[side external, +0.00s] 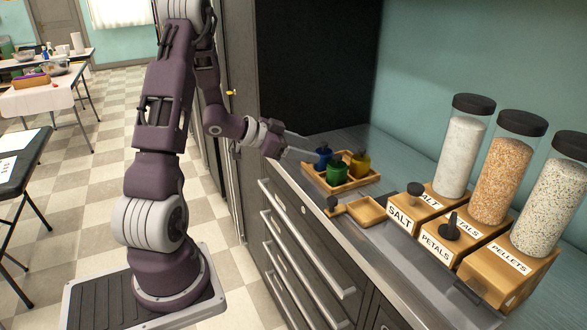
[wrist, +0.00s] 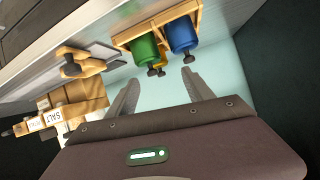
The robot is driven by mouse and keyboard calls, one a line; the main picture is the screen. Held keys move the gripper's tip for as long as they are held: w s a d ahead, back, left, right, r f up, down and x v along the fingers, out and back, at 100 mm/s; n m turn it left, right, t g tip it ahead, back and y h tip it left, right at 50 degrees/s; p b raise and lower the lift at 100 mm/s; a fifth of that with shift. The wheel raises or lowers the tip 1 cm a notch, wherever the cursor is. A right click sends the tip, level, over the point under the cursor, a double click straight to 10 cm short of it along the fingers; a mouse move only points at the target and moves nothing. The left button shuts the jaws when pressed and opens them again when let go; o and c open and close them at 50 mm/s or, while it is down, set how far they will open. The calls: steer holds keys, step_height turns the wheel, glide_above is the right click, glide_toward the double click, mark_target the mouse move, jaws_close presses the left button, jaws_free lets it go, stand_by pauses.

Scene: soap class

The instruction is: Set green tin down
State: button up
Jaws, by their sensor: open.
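The green tin (side external: 337,173) stands in a small wooden tray (side external: 312,176) on the counter, beside a blue tin (side external: 322,157) and a yellow tin (side external: 361,163). In the wrist view the green tin (wrist: 145,48) is next to the blue tin (wrist: 181,35), with the yellow tin (wrist: 162,59) partly hidden between them. My gripper (side external: 307,148) is open and empty, at the tray's left side near the tins. In the wrist view my gripper's fingers (wrist: 160,76) are spread wide, with nothing between them and apart from the green tin.
A smaller wooden tray (side external: 366,211) lies in front, with a dark-headed tool beside it. Tall dispensers on wooden boxes labelled salt (side external: 459,155), petals (side external: 497,170) and pellets (side external: 550,205) stand at right. A dark panel (side external: 310,75) rises behind the counter.

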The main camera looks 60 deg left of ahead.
steer(key=s+d+r+n+g+y, duration=0.25)
steer(key=d+r+y, duration=0.45)
steer(key=r, duration=0.6)
steer(key=s+d+f+g+h, duration=0.1)
steer(key=s+d+g+h, duration=0.3)
steer(key=s+d, duration=1.5)
steer(key=shift+s+d+f+h, duration=0.35)
steer(key=shift+s+h, duration=0.2)
steer(key=shift+h, duration=0.25)
